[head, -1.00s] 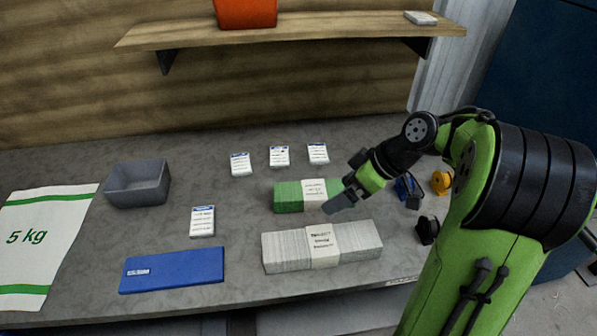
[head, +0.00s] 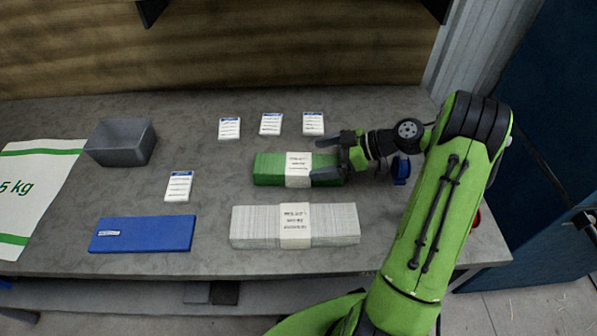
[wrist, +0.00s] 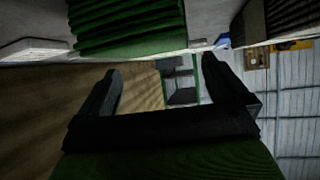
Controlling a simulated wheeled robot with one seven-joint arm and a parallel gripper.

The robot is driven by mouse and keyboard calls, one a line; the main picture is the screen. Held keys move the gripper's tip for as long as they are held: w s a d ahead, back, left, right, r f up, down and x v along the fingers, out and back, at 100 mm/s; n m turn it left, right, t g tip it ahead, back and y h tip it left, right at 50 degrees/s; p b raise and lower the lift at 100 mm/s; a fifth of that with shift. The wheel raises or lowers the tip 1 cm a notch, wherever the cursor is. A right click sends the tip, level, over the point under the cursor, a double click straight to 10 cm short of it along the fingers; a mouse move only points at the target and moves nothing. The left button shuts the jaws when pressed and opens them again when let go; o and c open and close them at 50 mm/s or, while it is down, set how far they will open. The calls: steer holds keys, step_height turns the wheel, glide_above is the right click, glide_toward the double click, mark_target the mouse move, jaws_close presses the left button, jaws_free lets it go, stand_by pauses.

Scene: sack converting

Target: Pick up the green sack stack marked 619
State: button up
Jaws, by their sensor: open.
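The green sack stack (head: 270,169) lies on the grey table with a white printed band around its middle; the print is too small to read. My gripper (head: 310,158) is open at the stack's right end, its fingers pointing left. One finger shows beyond the stack's back edge and the other near its front right. In the wrist view the green stack (wrist: 130,25) is at the top, past the open, empty fingers of my gripper (wrist: 160,78). I cannot tell whether a finger touches it.
A white banded stack (head: 262,226) lies close in front of the green one. White label cards (head: 271,124) lie behind it and another (head: 179,186) to the left. A blue flat case (head: 142,234), a grey bin (head: 121,142) and a 5 kg sack (head: 32,200) are farther left.

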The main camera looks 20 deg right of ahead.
mark_target(300, 163)
steer(key=b+x, duration=0.1)
steer(key=x, duration=0.3)
steer(key=shift+w+a+f, duration=0.1)
steer(key=shift+a+f, duration=0.15)
steer(key=shift+a, duration=0.1)
steer(key=shift+c, duration=0.5)
